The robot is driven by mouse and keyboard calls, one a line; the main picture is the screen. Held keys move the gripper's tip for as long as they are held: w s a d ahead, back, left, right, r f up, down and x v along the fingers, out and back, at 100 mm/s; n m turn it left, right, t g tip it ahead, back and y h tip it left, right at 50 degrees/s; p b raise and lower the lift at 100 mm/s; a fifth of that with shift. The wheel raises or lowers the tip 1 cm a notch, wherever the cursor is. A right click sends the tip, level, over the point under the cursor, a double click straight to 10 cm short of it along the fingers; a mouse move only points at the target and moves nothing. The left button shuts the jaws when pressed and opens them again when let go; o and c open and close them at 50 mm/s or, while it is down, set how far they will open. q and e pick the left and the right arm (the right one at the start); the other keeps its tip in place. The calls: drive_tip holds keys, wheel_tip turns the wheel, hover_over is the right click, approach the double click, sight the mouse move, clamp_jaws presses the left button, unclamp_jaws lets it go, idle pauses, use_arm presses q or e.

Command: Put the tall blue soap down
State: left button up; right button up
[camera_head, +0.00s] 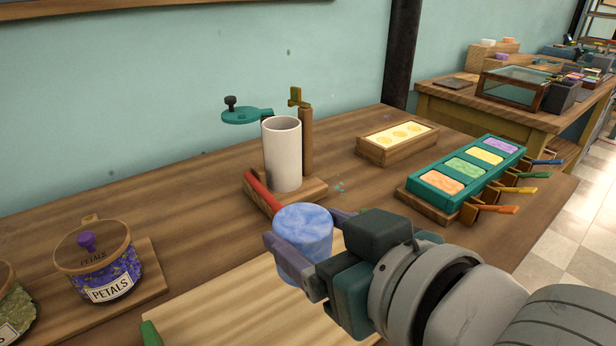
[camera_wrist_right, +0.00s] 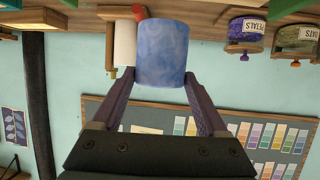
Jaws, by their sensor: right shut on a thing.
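The tall blue soap (camera_head: 303,226) is a marbled blue cylinder. My right gripper (camera_head: 306,245) is shut on it, a finger on either side, and holds it upright over the front middle of the workbench (camera_head: 200,210). The soap also shows in the right wrist view (camera_wrist_right: 161,52), between the two fingers (camera_wrist_right: 160,90). I cannot tell how far its underside is above the pale wooden board (camera_head: 215,310), because the gripper hides part of it. My left gripper is not in view.
Behind the soap stands a white cylinder (camera_head: 282,158) on a wooden stand with a red handle (camera_head: 262,192). A petals jar (camera_head: 98,265) is at the left. A teal mould with several coloured soaps (camera_head: 440,205) and a wooden tray (camera_head: 397,148) are at the right.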

wheel_tip(320, 180, down, 6)
drive_tip(key=shift+r+b, duration=0.2)
drive_tip(key=shift+b, duration=0.45)
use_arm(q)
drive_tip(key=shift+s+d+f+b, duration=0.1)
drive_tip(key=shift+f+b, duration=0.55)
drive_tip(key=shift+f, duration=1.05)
use_arm(e)
drive_tip(key=shift+f, duration=1.7)
drive_tip(key=shift+f, duration=0.1)
